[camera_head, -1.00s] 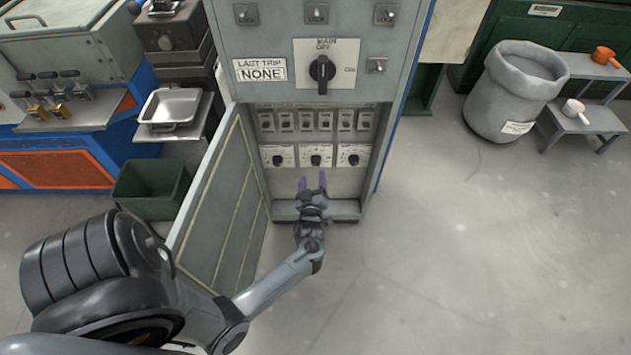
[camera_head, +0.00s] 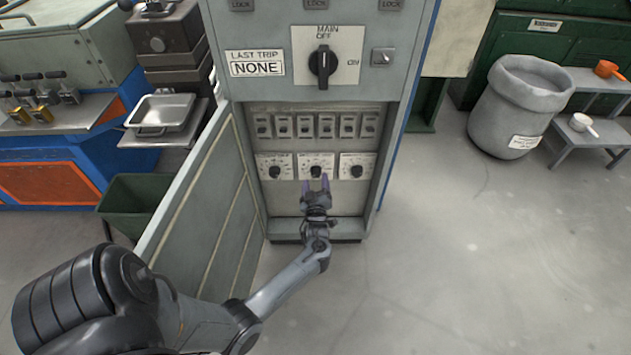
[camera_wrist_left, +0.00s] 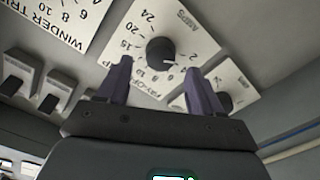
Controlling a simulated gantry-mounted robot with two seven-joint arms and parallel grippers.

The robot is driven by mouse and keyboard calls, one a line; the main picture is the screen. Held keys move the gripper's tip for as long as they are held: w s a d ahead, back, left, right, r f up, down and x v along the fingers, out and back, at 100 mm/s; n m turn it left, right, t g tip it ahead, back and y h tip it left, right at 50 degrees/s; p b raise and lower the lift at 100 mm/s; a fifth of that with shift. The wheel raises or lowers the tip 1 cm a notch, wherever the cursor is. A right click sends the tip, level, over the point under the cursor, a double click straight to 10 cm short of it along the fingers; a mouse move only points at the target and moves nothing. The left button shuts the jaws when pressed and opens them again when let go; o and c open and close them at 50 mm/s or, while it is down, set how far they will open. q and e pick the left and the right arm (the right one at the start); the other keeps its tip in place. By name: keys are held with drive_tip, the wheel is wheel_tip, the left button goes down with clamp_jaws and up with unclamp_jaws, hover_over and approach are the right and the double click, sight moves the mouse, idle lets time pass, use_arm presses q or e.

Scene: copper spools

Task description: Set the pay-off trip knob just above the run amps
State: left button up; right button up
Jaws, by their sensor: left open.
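The pay-off trip knob (camera_head: 316,171) is the middle of three black knobs on white dial plates inside the open cabinet. In the left wrist view the knob (camera_wrist_left: 160,53) sits on a plate marked AMPS and PAY-OFF, with a white pointer mark toward the lower right. My left gripper (camera_head: 317,181) is in front of and just below this knob, open. In the left wrist view its two purple fingers (camera_wrist_left: 160,80) stand apart below the knob, with nothing between them. I cannot read a run amps value. My right gripper is not in view.
The winder trip plate (camera_wrist_left: 58,25) lies beside it, and another knob (camera_head: 356,172) is on the right. A row of small switches (camera_head: 315,126) is above. The open cabinet door (camera_head: 205,205) stands left of my arm.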

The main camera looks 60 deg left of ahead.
sight(316, 172)
use_arm(q)
drive_tip(key=shift+b+x, duration=0.55)
drive_tip(key=shift+x, duration=0.9)
drive_tip(key=shift+c, duration=0.3)
drive_tip(key=c, duration=1)
